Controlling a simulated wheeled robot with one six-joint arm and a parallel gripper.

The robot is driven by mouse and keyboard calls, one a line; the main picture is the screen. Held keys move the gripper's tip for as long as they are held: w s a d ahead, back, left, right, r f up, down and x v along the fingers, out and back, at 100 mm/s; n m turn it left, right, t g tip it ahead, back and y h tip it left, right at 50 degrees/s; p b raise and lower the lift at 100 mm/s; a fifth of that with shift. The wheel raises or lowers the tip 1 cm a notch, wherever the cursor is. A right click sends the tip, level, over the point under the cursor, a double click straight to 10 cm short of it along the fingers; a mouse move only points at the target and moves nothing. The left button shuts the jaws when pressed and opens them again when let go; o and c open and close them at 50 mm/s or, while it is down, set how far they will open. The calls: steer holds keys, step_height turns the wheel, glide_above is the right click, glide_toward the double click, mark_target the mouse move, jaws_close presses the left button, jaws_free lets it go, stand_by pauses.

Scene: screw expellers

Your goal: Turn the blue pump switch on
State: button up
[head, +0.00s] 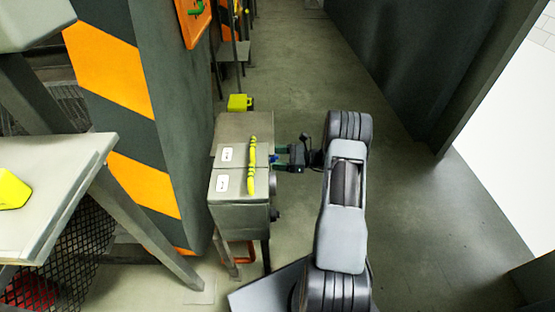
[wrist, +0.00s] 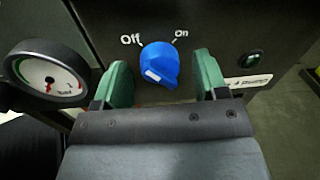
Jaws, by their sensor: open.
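The blue pump switch (wrist: 158,62) is a round knob on the dark front panel of a box, in the middle of the wrist view. "Off" is printed above its left and "On" above its right. A white mark shows on the knob's lower left part. My gripper (wrist: 163,78) is open, with one green finger on each side of the knob; both seem apart from it. In the head view my gripper (head: 282,156) reaches the right side of the grey box (head: 240,186), and only a speck of blue shows there.
Yellow-green items (head: 252,165) lie on the box. A striped machine wall (head: 130,110) stands left. The floor (head: 420,200) at right is clear.

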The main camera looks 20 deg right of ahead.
steer(key=shift+a, duration=0.15)
steer(key=c, duration=0.9)
steer(key=shift+r+m+p, duration=0.15)
steer(key=shift+m+p, duration=0.15)
steer(key=shift+p, duration=0.2)
steer(key=shift+r+m+p, duration=0.15)
steer(key=shift+m+p, duration=0.85)
steer(key=shift+p, duration=0.15)
steer(key=m+p, duration=0.3)
steer(key=m, duration=0.1)
steer(key=shift+w+g, duration=0.1)
steer(key=shift+g, duration=0.2)
steer(key=m+p, duration=0.2)
steer(key=m, duration=0.2)
steer(key=shift+m, duration=0.4)
steer(key=shift+w+m+g+p, duration=0.1)
steer(key=shift+m+g+p, duration=0.3)
steer(key=shift+m, duration=1.5)
